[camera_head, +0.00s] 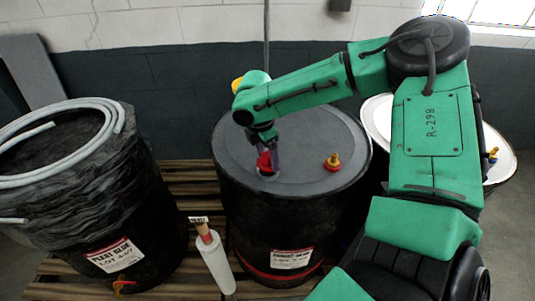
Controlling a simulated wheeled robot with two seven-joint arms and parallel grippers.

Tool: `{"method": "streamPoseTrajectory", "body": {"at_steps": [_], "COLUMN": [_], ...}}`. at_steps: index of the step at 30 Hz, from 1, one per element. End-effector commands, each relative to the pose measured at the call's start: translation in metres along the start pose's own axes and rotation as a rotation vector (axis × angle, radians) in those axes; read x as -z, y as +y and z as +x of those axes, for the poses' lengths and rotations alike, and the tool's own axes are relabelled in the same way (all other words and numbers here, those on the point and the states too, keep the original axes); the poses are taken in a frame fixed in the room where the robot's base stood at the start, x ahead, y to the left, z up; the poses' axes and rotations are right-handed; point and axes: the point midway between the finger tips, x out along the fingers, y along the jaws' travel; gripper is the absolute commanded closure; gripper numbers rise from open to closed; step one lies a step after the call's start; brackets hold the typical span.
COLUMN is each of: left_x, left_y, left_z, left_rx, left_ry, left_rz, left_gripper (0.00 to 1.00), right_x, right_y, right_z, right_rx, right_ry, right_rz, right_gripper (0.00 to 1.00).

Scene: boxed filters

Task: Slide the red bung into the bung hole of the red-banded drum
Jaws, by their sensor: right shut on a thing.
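The red-banded drum (290,205) stands upright in the middle, black with a grey lid and a red band (262,275) low on its side. My right gripper (267,155) points down over the left part of its lid. It is shut on the red bung (264,163), which is at or just above the lid. A pale rim shows just under the bung; the bung hole itself is hidden, and I cannot tell whether the bung is in it. My left gripper is not in view.
A red and yellow fitting (332,162) stands up from the lid's right part. A wrapped black drum (100,200) with a pale coiled hose (110,125) is at left. A white-topped drum (378,112) is behind my arm. A white roll (215,262) stands in front on the pallet (185,185).

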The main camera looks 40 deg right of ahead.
Motion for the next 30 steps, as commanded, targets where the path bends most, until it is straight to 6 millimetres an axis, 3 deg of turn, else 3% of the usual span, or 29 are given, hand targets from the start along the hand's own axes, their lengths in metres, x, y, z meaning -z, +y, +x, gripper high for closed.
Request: {"method": "streamPoseTrajectory", "body": {"at_steps": [30], "left_x": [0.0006], "left_y": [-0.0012], "left_z": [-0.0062], "left_rx": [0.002], "left_ry": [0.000], "left_rz": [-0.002], "left_gripper": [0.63], "right_x": [-0.0005], "right_y": [0.0004], "right_z": [0.0000], "right_rx": [-0.001], "right_ry": [0.000], "right_rz": [0.000], "right_gripper": [0.76]}}
